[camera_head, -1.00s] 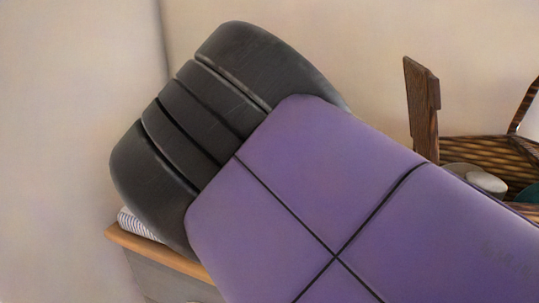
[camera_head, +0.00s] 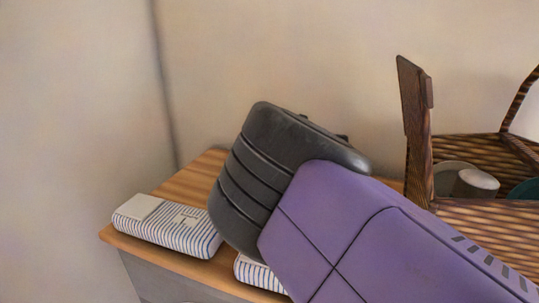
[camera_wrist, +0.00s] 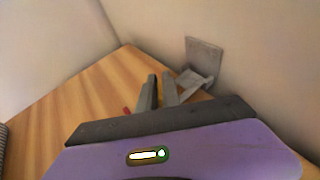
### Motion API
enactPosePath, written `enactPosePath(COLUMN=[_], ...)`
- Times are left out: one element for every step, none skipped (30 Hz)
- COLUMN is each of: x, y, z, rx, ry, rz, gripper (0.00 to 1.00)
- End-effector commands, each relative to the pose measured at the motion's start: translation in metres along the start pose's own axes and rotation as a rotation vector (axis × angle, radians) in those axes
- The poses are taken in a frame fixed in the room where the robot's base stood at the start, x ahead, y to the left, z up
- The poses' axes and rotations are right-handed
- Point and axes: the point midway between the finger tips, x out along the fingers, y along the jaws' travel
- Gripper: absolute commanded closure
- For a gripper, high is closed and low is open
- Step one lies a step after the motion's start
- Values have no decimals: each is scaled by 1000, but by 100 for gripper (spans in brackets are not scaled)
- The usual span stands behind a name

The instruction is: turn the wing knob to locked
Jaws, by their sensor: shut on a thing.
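The wing knob (camera_wrist: 190,82) shows in the wrist view as a grey piece in front of an upright grey plate (camera_wrist: 204,56) by the wall. My gripper (camera_wrist: 161,90) is at the knob, just left of the plate, with its two grey fingers close together. It is shut on the knob; the held part is mostly hidden between and behind the fingers. A small red spot (camera_wrist: 127,111) shows left of the fingers. I cannot read the knob's angle. In the head view my purple and black arm hides the knob and most of the gripper.
The wooden top (camera_head: 190,178) meets the walls at a corner. A striped box (camera_head: 168,226) lies at its front left, with another striped thing (camera_head: 262,274) partly behind my arm. A brown woven basket (camera_head: 470,150) holding a pale round thing (camera_head: 478,182) stands at right.

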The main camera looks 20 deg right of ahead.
Motion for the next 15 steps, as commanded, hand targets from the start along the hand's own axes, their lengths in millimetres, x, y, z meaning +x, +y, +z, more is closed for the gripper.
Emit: enactPosePath(x=[1, 1, 0, 0, 0, 0, 0, 0, 0, 0, 0, 0, 0, 0, 0], y=[-1, -1, -1, -1, 0, 0, 0, 0, 0, 1, 1, 2, 2, 2, 2], z=[-3, -3, -3, -3, -3, -2, -2, -2, -2, -2, -1, -1, -1, -1, 0], rx=[-23, -33, -45, -55, -63, -75, -83, -90, -100, -107, -114, -121, -127, -133, -139], ry=[5, 5, 5, 4, 4, 3, 3, 2, 1, 1, 0, -1, -1, -1, -3], rz=[38, 63, 95, 119, 142, 172, 193, 213, 238, 256, 272, 293, 307, 320, 338], gripper=[100, 100, 100, 100, 100, 100, 100, 100, 100, 100, 100, 100, 100, 100, 100])
